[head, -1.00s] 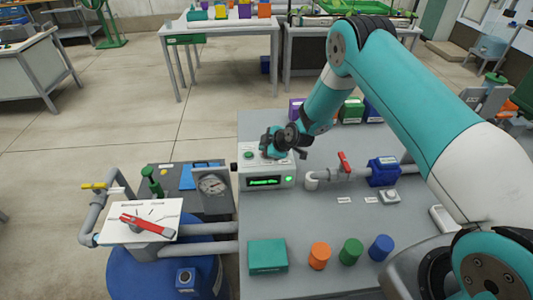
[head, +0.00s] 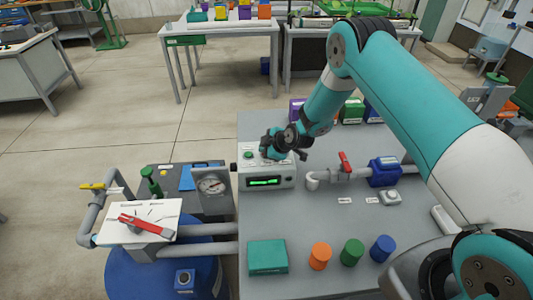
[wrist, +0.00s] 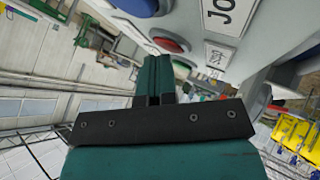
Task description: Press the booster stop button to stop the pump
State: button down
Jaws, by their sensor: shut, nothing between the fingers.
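The light grey control box (head: 266,172) stands at the left edge of the grey bench, with a dark display (head: 265,182) showing green marks and a green button (head: 248,155) on top. My gripper (head: 268,153) is over the box top. In the wrist view, its teal fingers (wrist: 153,68) are shut and empty, with the tips close to a red button (wrist: 171,45) and a green button (wrist: 182,69). A blue button (wrist: 135,5) and a label reading "JO" are farther along the panel. I cannot tell whether the tips touch a button.
A pipe with a red-handled valve (head: 345,161) and blue block (head: 384,172) lies right of the box. A teal box (head: 267,257) and orange, green and blue cylinders stand in front. A gauge (head: 212,186) and red lever (head: 146,225) are left.

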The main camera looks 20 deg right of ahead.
jog(key=shift+r, duration=0.1)
jog(key=shift+r+p, duration=0.3)
jog(key=shift+r, duration=0.35)
jog(key=shift+r+p, duration=1.15)
jog(key=shift+r, duration=1.35)
jog(key=s+a+r+m+g+y+b, duration=0.1)
jog(key=s+a+r+m+g+b, duration=0.15)
jog(key=s+r, duration=0.5)
jog(key=s+a+r+m+g+b, duration=0.1)
jog(key=s+a+r, duration=0.4)
jog(key=r, duration=0.4)
jog(key=s+d+r+m+g+b, duration=0.1)
jog(key=s+r, duration=0.1)
jog(key=s, duration=0.7)
jog(key=s+d+r+m+g+h, duration=0.1)
jog(key=s+r+m+g, duration=0.1)
jog(key=s, duration=0.7)
jog(key=s+d+r+m+g+b, duration=0.1)
jog(key=s+r, duration=0.2)
jog(key=s, duration=0.7)
jog(key=shift+d+b, duration=0.3)
jog(key=shift+b, duration=0.05)
